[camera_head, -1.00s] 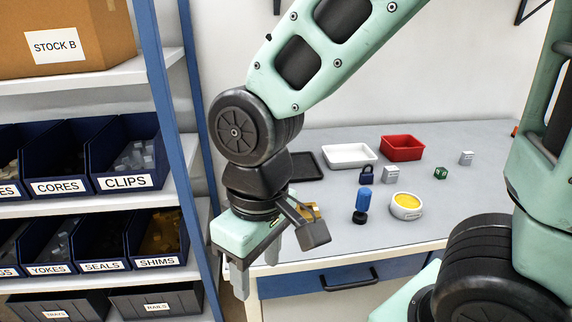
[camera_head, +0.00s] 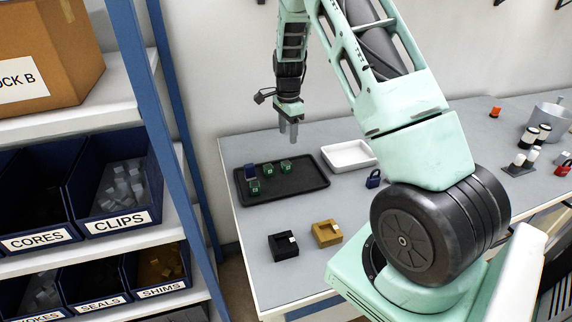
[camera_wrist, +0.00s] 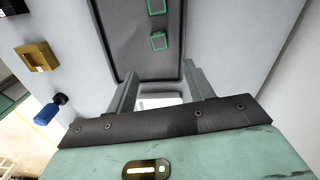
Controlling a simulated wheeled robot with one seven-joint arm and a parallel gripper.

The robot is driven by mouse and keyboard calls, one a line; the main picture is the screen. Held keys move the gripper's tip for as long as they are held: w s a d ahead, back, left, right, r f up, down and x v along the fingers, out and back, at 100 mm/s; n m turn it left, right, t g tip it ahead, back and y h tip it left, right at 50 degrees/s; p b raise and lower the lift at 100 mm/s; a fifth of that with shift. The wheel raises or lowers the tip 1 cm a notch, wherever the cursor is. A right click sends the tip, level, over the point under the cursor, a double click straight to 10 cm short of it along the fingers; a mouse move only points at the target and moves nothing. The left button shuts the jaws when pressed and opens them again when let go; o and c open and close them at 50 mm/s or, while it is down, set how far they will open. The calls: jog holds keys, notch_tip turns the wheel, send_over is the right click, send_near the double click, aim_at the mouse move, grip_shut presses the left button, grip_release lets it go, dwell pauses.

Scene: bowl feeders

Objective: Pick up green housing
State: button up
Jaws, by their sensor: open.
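Several green housings show in the head view: one (camera_head: 285,166) at the back of the black tray (camera_head: 312,185), one (camera_head: 267,170) left of it, and one (camera_head: 253,188) nearer the front. My gripper (camera_head: 288,138) is raised above the back of the tray, fingers pointing down, apart from the housings. In the wrist view, two green housings (camera_wrist: 158,41) (camera_wrist: 156,6) lie on the dark tray beyond my fingertips (camera_wrist: 160,68). The fingers are spread and nothing is between them.
A dark blue housing (camera_head: 250,172) shares the tray. Black (camera_head: 283,246) and ochre (camera_head: 326,233) blocks stand in front. A blue shelf post (camera_head: 150,120) rises at left.

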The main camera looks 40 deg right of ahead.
jog(key=p, duration=0.2)
send_over(286, 163)
jog(key=f, duration=0.7)
jog(key=shift+d+f, duration=0.25)
jog(key=shift+d, duration=0.05)
jog(key=shift+a+f+p, duration=0.15)
jog(key=shift+f+p, duration=0.4)
jog(key=shift+f, duration=0.75)
jog(key=shift+a+f+p, duration=0.1)
jog(key=shift+f+p, duration=0.4)
jog(key=shift+f, duration=0.8)
jog(key=shift+c, duration=0.3)
jog(key=c, duration=1)
